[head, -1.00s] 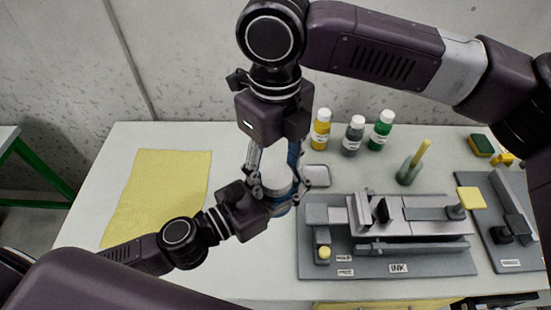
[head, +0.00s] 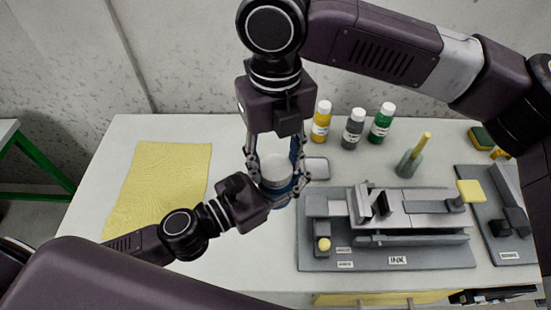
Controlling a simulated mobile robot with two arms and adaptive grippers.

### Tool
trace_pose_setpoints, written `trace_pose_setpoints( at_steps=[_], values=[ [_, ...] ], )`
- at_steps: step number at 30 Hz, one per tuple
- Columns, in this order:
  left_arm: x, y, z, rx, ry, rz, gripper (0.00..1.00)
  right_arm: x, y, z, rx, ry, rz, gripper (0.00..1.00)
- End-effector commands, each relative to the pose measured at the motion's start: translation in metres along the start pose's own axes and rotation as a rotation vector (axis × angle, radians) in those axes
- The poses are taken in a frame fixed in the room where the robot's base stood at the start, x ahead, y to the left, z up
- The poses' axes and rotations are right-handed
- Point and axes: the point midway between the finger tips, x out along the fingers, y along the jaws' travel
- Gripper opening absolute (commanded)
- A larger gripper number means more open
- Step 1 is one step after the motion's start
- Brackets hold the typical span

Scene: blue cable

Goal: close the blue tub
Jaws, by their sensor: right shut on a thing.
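The blue tub (head: 279,191) is between my two grippers at the left of the grey ink station, with a white round top (head: 277,167) on its upper side. My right gripper (head: 275,168) comes down from above, its fingers on either side of the white top, shut on it. My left gripper (head: 276,184) reaches in from the lower left with its fingers at the tub's side; their grip is partly hidden. Whether the white top is seated on the blue body, and whether the tub touches the table, I cannot tell.
A yellow mat (head: 160,185) lies at the left. The grey ink station (head: 390,225) stands close at the right. Bare table lies between mat and tub.

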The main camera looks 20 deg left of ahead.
Motion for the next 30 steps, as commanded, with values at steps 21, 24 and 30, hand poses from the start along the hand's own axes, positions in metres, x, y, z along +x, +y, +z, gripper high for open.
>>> trace_pose_setpoints(
  at_steps=[21,24,30],
  values=[
    [0.0000,-0.0005,0.0011,0.001,-0.002,-0.001,0.00,0.0010,-0.0003,0.0001,1.308,0.000,-0.001,0.14],
    [0.0000,-0.0006,0.0011,0.001,-0.002,-0.001,0.00,0.0009,-0.0001,0.0005,1.492,-0.002,0.000,0.14],
    [0.0000,-0.0007,0.0012,0.001,-0.002,-0.002,0.00,0.0012,0.0001,0.0004,1.859,0.000,0.000,0.14]
  ],
)
